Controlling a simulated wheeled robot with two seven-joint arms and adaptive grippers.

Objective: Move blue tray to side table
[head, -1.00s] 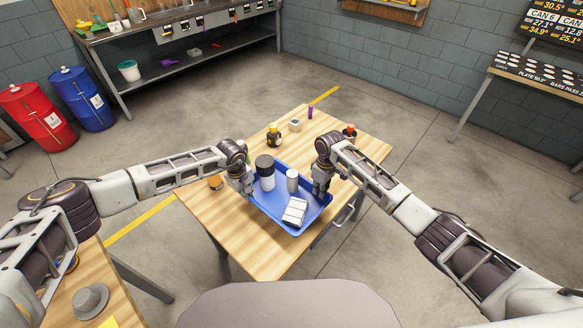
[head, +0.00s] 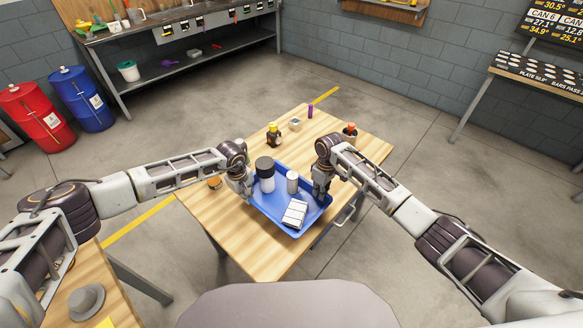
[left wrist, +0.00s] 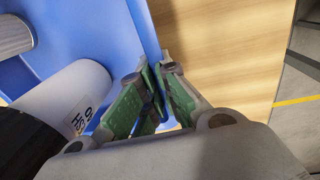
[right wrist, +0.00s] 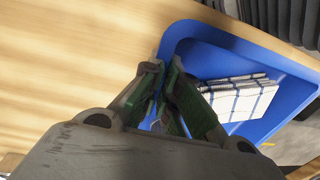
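The blue tray (head: 270,207) rests on the wooden table in the middle. It holds a white bottle with a dark top (head: 266,183), a smaller white cylinder (head: 292,183) and a white checked cloth or pack (head: 295,213). My left gripper (head: 247,192) is at the tray's left edge; in the left wrist view its green-padded fingers (left wrist: 155,85) close on the tray wall. My right gripper (head: 319,195) is at the right edge; in the right wrist view its fingers (right wrist: 166,85) close on the rim. A second wooden table (head: 60,306), possibly the side table, is at lower left.
The middle table (head: 230,225) also carries a dark yellow-labelled bottle (head: 274,135), a small white box (head: 295,124), a purple cylinder (head: 310,111) and an orange-topped item (head: 350,130). A grey hat-shaped object (head: 87,301) lies on the lower-left table. Floor separates the two tables.

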